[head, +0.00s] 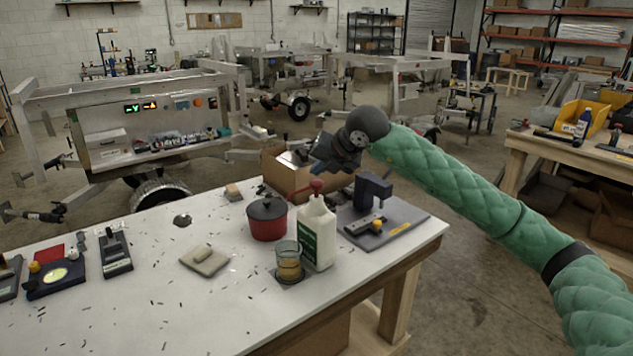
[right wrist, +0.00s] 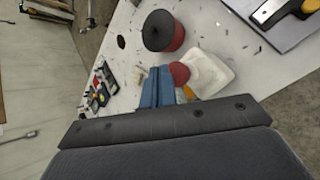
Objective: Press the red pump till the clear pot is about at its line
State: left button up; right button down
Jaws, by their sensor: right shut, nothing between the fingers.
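A white bottle (head: 318,238) with a green label stands near the table's front right edge. Its red pump (head: 316,187) is on top, with the spout toward the left. The clear pot (head: 289,264) stands in front of the bottle, under the spout side, with amber liquid in its lower part; I cannot make out its line. My right gripper (head: 318,165) is shut and empty, just above the red pump. In the right wrist view the blue fingers (right wrist: 157,88) are beside the pump's red head (right wrist: 180,74); I cannot tell whether they touch. The left gripper is out of view.
A red canister with a dark lid (head: 267,219) stands left of the bottle. A grey board with a dark press (head: 372,190) is right of it, and a cardboard box (head: 284,176) behind.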

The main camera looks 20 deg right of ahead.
jog(key=shift+r, duration=0.15)
jog(key=shift+r+p, duration=0.55)
jog(key=shift+r, duration=1.8)
